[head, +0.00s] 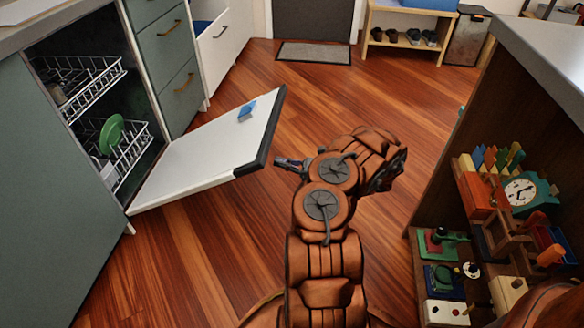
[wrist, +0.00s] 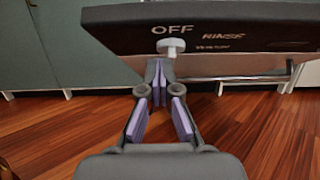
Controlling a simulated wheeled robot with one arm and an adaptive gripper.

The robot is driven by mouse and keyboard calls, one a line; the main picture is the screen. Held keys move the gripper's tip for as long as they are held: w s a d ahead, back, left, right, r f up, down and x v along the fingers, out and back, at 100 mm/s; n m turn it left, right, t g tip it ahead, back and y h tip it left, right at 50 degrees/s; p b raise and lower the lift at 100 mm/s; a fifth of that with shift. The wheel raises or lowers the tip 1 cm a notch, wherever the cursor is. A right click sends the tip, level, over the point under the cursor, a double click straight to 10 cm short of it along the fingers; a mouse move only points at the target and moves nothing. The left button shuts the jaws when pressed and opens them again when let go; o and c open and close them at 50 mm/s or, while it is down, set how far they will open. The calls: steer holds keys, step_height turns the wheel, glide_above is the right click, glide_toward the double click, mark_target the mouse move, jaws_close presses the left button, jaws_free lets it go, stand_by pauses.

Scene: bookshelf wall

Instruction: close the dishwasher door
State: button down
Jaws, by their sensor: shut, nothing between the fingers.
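The dishwasher door (head: 205,155) hangs open, its pale inner side facing up and a blue piece (head: 246,110) on it. Its dark outer edge (head: 268,132) points toward my arm. My gripper (head: 288,163) is just right of that edge, low beside it. In the wrist view the dark control panel (wrist: 225,25) reads OFF, RINSE and WASH, with a white knob (wrist: 171,45) and a grey bar handle (wrist: 240,78). My gripper (wrist: 160,72) is shut and empty, its tips just below the knob; I cannot tell whether they touch the door.
Inside the dishwasher are an upper rack (head: 85,82) and a lower rack (head: 130,150) with a green plate (head: 111,133). A toy-filled shelf (head: 425,270) stands at right. Wooden floor (head: 350,90) is clear toward the grey mat (head: 315,53).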

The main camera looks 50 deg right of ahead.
steer(key=shift+w+a+r+b, duration=0.25)
steer(key=shift+w+r, duration=0.1)
steer(key=shift+r, duration=0.4)
steer(key=shift+w+a+r+b, duration=0.1)
steer(key=shift+w+a+r, duration=0.15)
steer(key=shift+r, duration=0.45)
steer(key=shift+w+r, duration=0.1)
